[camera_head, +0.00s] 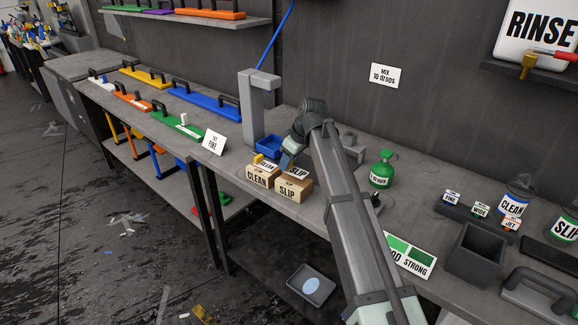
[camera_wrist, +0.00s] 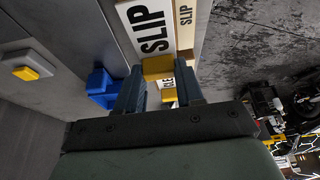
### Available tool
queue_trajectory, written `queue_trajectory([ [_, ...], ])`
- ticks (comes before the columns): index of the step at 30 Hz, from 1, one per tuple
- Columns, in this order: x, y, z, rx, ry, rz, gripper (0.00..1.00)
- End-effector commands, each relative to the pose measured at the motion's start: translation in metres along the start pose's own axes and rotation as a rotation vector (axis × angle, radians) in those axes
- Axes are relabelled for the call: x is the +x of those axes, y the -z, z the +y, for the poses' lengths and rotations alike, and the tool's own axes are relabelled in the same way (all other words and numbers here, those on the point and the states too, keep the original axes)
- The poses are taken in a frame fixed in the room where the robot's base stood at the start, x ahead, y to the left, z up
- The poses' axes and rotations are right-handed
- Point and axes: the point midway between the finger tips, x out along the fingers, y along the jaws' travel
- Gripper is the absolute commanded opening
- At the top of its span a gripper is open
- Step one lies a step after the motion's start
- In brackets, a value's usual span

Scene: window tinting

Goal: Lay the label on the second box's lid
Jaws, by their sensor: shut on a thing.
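The SLIP box (camera_head: 293,188), light brown, stands on the bench right of the CLEAN box (camera_head: 263,178). A white SLIP label (camera_head: 298,172) is over the SLIP box's lid; it also shows large in the wrist view (camera_wrist: 150,28). My gripper (camera_wrist: 158,88) is shut on the yellow tab (camera_wrist: 158,67) at the label's near end. Whether the label touches the lid, I cannot tell. A CLEAN label (camera_head: 266,166) with its own yellow tab (camera_head: 258,158) is on the CLEAN box; part of it shows between my fingers in the wrist view (camera_wrist: 167,83).
A blue bin (camera_head: 269,147) sits behind the boxes by a grey post (camera_head: 253,105). A green bottle (camera_head: 382,170) stands to the right, with a green label board (camera_head: 408,255) nearer. A tent card (camera_head: 214,141) is left of the boxes. The bench's front edge is close before the boxes.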

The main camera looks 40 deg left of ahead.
Motion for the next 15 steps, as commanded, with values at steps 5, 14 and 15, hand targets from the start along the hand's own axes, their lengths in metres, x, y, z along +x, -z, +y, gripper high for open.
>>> queue_trajectory([
  [5,0.018,-0.008,-0.001,0.000,0.001,-0.001,0.09],
  [14,0.020,-0.008,0.000,0.000,0.000,0.000,0.09],
  [15,0.021,-0.009,0.000,0.000,0.000,0.000,0.09],
])
